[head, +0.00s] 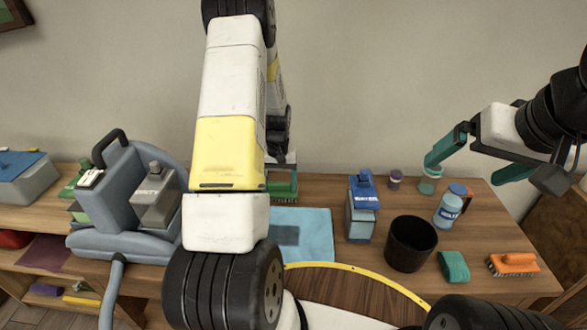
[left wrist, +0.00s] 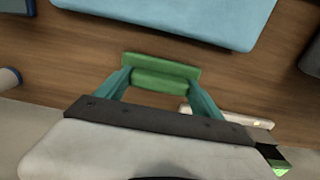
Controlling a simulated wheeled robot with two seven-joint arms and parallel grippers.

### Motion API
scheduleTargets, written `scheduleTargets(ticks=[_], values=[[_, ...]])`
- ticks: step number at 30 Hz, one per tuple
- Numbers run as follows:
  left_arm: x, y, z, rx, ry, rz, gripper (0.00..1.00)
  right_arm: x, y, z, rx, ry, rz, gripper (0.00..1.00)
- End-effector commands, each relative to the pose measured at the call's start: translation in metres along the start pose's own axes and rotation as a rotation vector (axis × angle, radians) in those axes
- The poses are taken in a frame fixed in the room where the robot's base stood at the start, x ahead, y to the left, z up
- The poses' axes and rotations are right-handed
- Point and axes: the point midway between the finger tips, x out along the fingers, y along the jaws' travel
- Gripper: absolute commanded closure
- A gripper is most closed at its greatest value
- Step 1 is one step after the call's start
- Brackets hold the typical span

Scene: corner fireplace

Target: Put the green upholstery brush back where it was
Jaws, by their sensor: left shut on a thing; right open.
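The green upholstery brush (head: 284,184) shows at the back of the wooden table, partly hidden behind my left arm. In the left wrist view the green brush (left wrist: 160,73) lies between the teal fingers of my left gripper (left wrist: 158,84), which is shut on it. I cannot tell whether the brush touches the table. In the head view my left arm hides most of the left gripper. My right gripper (head: 466,168) is open and empty, above the back right of the table.
A blue cloth (head: 318,240) lies in front of the brush. A blue box-shaped bottle (head: 362,222), black cup (head: 411,246), blue-white bottle (head: 448,211), teal sponge (head: 453,266) and orange brush (head: 513,263) stand or lie to the right. A grey-blue machine (head: 115,190) is at left.

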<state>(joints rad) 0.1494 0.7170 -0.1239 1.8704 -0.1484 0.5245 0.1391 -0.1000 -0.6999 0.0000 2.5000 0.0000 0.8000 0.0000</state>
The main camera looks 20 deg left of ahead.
Motion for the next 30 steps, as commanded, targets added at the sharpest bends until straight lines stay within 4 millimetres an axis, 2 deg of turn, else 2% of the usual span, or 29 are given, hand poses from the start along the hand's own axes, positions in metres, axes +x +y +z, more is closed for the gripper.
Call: scheduleTargets(ticks=[6,7,10,18,22,26,30], values=[[0.003,0.000,0.000,0.000,-0.001,0.000,0.61,0.000,0.000,0.000,0.000,0.000,0.000,0.02],[0.003,0.000,0.000,0.000,-0.001,0.000,0.19,0.000,0.000,0.000,0.000,0.000,0.000,0.02],[0.002,0.000,0.000,0.000,-0.001,0.000,0.01,0.000,0.000,0.000,0.000,0.000,0.000,0.02],[0.002,0.000,0.000,0.000,0.000,0.000,0.01,0.000,0.000,0.000,0.000,0.000,0.000,0.02],[-0.007,0.000,-0.001,0.000,0.003,0.000,0.01,0.000,0.000,0.000,0.000,0.000,0.000,0.02],[-0.028,0.000,-0.001,-0.001,0.005,0.001,0.01,0.000,0.000,0.000,0.000,0.000,0.000,0.02],[-0.060,0.000,-0.001,-0.001,0.006,0.001,0.01,0.000,0.000,0.000,0.000,0.000,0.000,0.02]])
